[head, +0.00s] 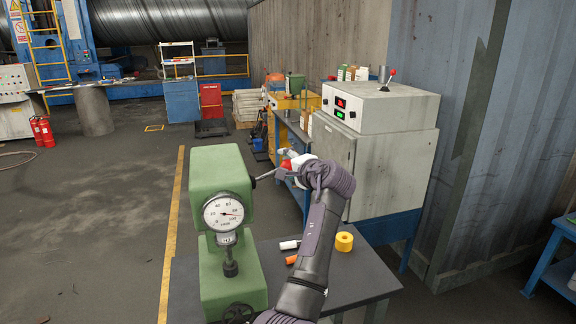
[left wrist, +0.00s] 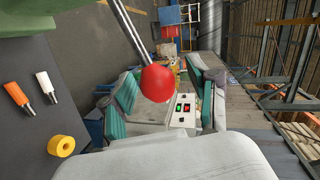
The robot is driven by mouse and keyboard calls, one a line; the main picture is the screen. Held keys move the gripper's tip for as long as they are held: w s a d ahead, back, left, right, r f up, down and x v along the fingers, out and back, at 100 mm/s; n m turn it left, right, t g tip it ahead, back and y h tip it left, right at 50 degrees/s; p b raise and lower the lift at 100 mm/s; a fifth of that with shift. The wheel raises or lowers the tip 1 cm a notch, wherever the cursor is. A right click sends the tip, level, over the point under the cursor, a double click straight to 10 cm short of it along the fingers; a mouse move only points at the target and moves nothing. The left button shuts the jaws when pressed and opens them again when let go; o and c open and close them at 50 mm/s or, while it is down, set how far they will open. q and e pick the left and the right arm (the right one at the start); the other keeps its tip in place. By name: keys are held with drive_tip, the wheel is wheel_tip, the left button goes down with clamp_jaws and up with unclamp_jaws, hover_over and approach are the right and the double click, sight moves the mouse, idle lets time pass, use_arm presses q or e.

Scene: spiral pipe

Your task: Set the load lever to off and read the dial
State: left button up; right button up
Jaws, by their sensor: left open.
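The green tester (head: 218,177) stands on a dark bench. Its white round dial (head: 223,212) faces me; the needle points to the right, but the exact figure is too small to read. The load lever (head: 265,176) sticks out from the tester's right side, up towards my left gripper (head: 287,167). In the left wrist view the metal lever (left wrist: 126,30) ends in a red ball knob (left wrist: 157,84). The knob shows between my open left fingers, apart from both pads. My right gripper is in neither view.
On the bench are a yellow ring (head: 344,242), an orange-handled tool (head: 291,260) and a white-handled tool (head: 289,245), close to my left arm. A grey cabinet with a control box (head: 381,107) stands behind. Open floor lies to the left.

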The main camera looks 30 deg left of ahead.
use_arm(q)
drive_tip(key=shift+s+d, duration=0.1)
drive_tip(key=shift+d, duration=0.2)
drive_tip(key=v, duration=1.1)
drive_tip(key=shift+s+d, duration=0.1)
drive_tip(key=shift+s, duration=0.05)
